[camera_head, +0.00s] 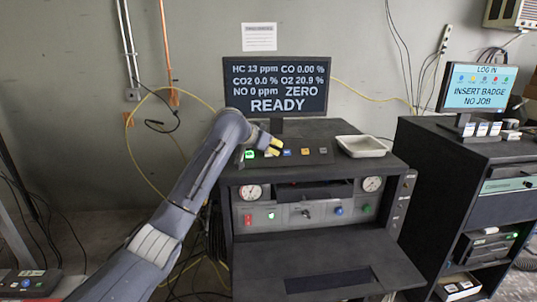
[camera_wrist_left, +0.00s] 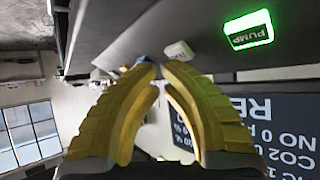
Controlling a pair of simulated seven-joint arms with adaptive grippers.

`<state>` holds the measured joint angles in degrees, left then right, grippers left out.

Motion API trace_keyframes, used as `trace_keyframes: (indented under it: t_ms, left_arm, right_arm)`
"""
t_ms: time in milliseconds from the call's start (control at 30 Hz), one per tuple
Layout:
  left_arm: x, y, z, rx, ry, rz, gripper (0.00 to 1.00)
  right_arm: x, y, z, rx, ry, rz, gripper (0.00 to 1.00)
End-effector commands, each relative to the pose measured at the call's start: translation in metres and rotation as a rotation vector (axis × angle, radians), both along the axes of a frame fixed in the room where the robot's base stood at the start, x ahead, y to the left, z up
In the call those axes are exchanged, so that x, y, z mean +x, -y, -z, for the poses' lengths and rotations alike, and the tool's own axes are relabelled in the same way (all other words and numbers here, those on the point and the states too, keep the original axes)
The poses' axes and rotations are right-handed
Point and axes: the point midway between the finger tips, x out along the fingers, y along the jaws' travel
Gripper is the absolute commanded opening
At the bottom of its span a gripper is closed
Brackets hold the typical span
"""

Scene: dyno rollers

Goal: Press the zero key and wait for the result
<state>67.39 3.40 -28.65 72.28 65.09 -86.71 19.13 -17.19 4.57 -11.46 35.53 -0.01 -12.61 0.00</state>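The key panel (camera_head: 316,159) lies on top of the left cabinet, with a row of small keys. A lit green key (camera_head: 249,154) is at its left end; in the left wrist view this key (camera_wrist_left: 248,30) reads PUMP. A white key (camera_wrist_left: 178,50) and a blue key (camera_wrist_left: 143,60) lie beyond it, close to my fingertips. I cannot read which one is the zero key. My left gripper (camera_head: 275,147) has yellow fingers, tips together and empty, over the panel's left part; the fingers (camera_wrist_left: 160,72) show large in the wrist view. Whether they touch a key cannot be told. The monitor (camera_head: 275,84) reads ZERO READY.
A white tray (camera_head: 362,146) sits right of the panel on the cabinet top. A second cabinet (camera_head: 446,150) with a login screen (camera_head: 480,88) stands at right. Gauges and knobs line the left cabinet's front, above a ledge (camera_head: 322,262). Cables hang along the wall.

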Motion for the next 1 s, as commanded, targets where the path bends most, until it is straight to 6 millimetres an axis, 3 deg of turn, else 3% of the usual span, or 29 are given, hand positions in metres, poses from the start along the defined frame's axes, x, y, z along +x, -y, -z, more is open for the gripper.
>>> trace_keyframes:
  t_ms: [1000]
  left_arm:
    - [0.0053,-0.0007,0.0068,0.001,-0.001,0.0,0.0]
  right_arm:
    - [-0.0001,0.0,0.0,0.0,0.0,0.0,0.44]
